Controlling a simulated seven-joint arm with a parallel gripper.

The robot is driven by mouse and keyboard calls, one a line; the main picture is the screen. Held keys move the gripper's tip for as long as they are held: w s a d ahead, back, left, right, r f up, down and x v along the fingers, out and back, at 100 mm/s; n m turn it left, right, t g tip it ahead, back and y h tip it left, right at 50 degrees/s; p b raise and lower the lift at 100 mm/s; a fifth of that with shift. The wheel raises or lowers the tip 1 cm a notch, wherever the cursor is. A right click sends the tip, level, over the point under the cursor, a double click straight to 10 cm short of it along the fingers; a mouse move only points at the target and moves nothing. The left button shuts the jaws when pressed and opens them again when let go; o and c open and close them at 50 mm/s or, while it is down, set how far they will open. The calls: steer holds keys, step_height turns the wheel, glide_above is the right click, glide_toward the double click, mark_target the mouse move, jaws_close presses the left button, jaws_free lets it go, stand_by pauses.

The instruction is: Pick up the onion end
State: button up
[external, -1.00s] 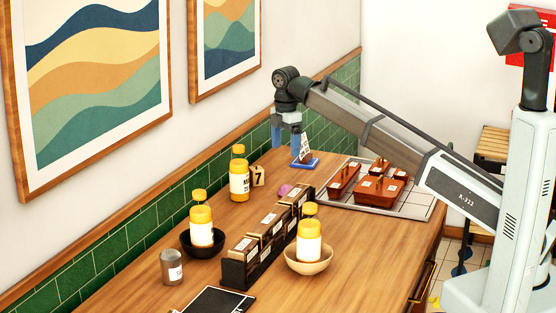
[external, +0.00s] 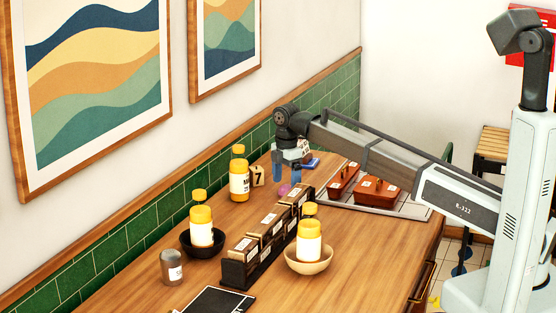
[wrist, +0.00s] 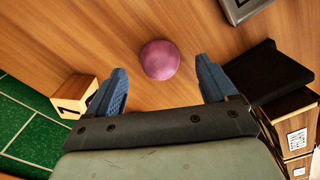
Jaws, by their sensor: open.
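The onion end is a small round purple-pink piece on the wooden table. In the wrist view the onion end (wrist: 160,60) lies just beyond and between my two blue fingertips, touching neither. In the external view the onion end (external: 284,189) shows beside the dark box row, partly behind a finger. My gripper (external: 287,178) is open and empty, its fingers pointing down close to the onion end. It also shows in the wrist view (wrist: 160,80), fingers spread wide.
A wooden number block (external: 258,176) and a yellow-capped bottle (external: 239,180) stand left of my gripper. A dark box row (external: 262,240) stands in front, to the right in the wrist view. A tray (external: 410,210) with reddish-brown containers lies behind right. A blue-based sign is behind.

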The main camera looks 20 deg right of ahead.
step_height(320, 180, down, 2)
steer(key=shift+f, duration=0.1)
steer(key=c, duration=1.1)
